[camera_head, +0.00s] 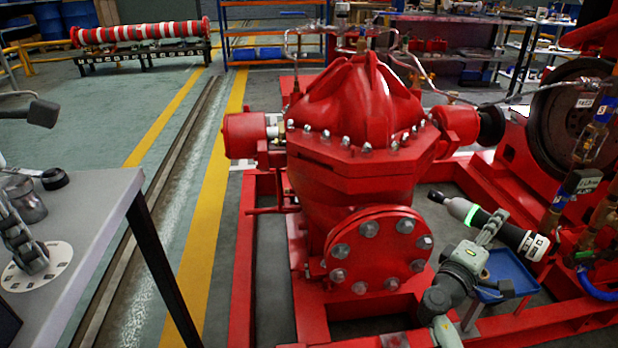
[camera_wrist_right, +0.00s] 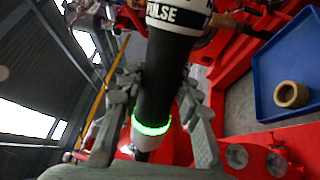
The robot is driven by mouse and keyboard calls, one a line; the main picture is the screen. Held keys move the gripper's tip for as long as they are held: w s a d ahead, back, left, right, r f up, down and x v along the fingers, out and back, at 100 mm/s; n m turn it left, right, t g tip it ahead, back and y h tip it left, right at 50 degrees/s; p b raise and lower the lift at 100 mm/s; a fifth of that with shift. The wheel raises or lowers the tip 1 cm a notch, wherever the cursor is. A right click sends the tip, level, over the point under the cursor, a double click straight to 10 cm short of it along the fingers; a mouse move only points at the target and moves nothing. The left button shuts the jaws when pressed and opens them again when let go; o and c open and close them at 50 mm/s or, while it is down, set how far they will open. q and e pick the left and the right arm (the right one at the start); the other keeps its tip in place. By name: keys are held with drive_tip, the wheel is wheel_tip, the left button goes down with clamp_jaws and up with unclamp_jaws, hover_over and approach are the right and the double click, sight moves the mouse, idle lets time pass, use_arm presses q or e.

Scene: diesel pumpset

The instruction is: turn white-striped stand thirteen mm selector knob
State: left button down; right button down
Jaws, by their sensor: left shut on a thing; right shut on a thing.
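A round white dial plate with dark marks around its edge (camera_head: 60,252) lies on the grey table at the left of the head view. My left gripper (camera_head: 32,258) is over its middle with fingers pointing down, shut on the selector knob, which the fingers mostly hide. White stripes on a stand cannot be made out. My right gripper (camera_head: 488,238) is shut around the black body of a power tool (camera_head: 508,233). The tool has a green lit ring and a white lettered band, and it also fills the middle of the right wrist view (camera_wrist_right: 157,85).
A large red pump (camera_head: 350,170) stands in the middle. A blue tray (camera_head: 510,268) is below the tool; a tan ring (camera_wrist_right: 291,95) lies in it.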

use_arm(q)
drive_tip(key=m, duration=0.5)
drive_tip(key=shift+m, duration=2.5)
drive_tip(key=shift+w, duration=0.1)
drive_tip(key=c, duration=1.2)
unclamp_jaws()
wheel_tip(320, 180, up, 12)
drive_tip(key=shift+r, duration=0.1)
